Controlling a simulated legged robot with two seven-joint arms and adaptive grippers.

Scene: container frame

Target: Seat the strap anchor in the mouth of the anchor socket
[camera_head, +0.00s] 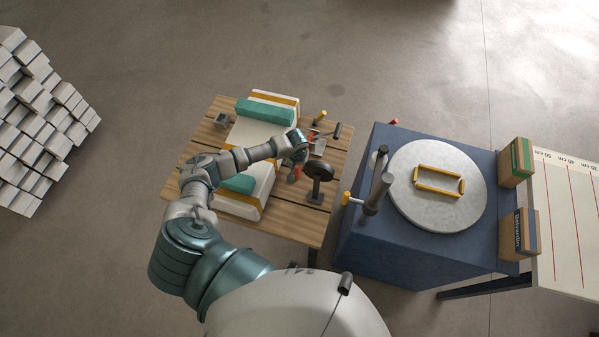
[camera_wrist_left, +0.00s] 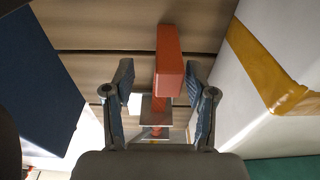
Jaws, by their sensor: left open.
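My left gripper (camera_head: 298,158) reaches over the right side of the wooden table, beside the white case with teal and yellow bands. In the left wrist view its two fingers (camera_wrist_left: 160,88) stand apart and open. An orange-red block with a grey metal plate (camera_wrist_left: 169,78), perhaps the strap anchor, lies between and beyond the fingers; I cannot tell whether either touches it. Red parts also show beside the gripper in the head view (camera_head: 293,176). A small grey open bracket (camera_head: 221,120) at the table's far left may be the anchor socket. My right gripper is not in view.
The white case (camera_head: 250,131) fills the table's middle. A dark round wheel on a stand (camera_head: 318,176) and a black-handled tool (camera_head: 337,131) are close to the gripper. A blue cabinet (camera_head: 390,265) with a round grey plate stands right; cartons (camera_head: 516,160) stand beyond.

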